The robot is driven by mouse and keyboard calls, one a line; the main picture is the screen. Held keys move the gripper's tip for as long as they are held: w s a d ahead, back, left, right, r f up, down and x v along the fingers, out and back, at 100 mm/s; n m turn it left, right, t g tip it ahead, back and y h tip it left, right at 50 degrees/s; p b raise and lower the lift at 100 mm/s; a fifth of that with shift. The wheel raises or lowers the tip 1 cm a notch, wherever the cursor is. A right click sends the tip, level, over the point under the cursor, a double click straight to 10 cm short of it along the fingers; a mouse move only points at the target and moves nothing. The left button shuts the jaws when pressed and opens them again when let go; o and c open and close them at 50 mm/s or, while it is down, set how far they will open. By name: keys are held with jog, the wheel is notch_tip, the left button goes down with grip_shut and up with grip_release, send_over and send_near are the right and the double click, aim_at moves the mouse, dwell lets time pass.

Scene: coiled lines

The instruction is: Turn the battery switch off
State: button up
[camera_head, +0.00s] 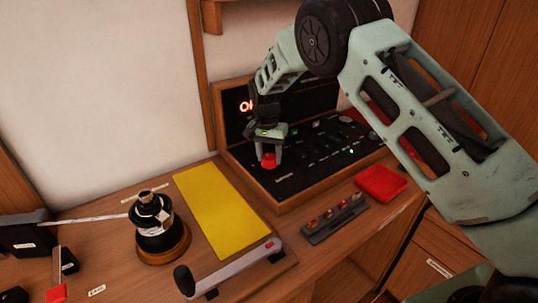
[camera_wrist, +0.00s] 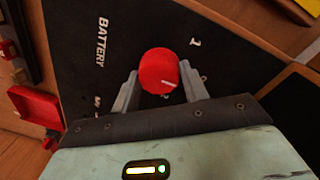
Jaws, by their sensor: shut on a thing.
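The battery switch is a round red knob (camera_wrist: 160,72) with a white pointer line, on a black panel (camera_wrist: 85,50) marked "BATTERY". My gripper (camera_wrist: 163,85) has a finger on each side of the knob and is shut on it. The knob's pointer slants toward the right finger in the wrist view. In the head view, the knob (camera_head: 268,161) shows below my gripper (camera_head: 268,150) at the panel's left part. A red lit sign starting with "O" (camera_head: 246,106) is partly hidden by my arm.
The wood-framed panel (camera_head: 283,206) carries several small switches and a green light. In front lie a red tray (camera_head: 381,183) and a dark strip with several small parts (camera_head: 334,218). A yellow sheet (camera_head: 215,205), a black capstan-like drum (camera_head: 158,225) and a lever (camera_head: 230,268) stand to the left.

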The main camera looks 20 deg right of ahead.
aim_at(266, 155)
jog(key=shift+w+r, duration=0.1)
dwell(0.4)
jog(key=o, duration=1)
notch_tip(266, 155, up, 17)
jog(key=b, duration=0.2)
jog(key=shift+w+a+r, duration=0.15)
jog(key=shift+w+a, duration=0.1)
jog(key=shift+a, duration=0.1)
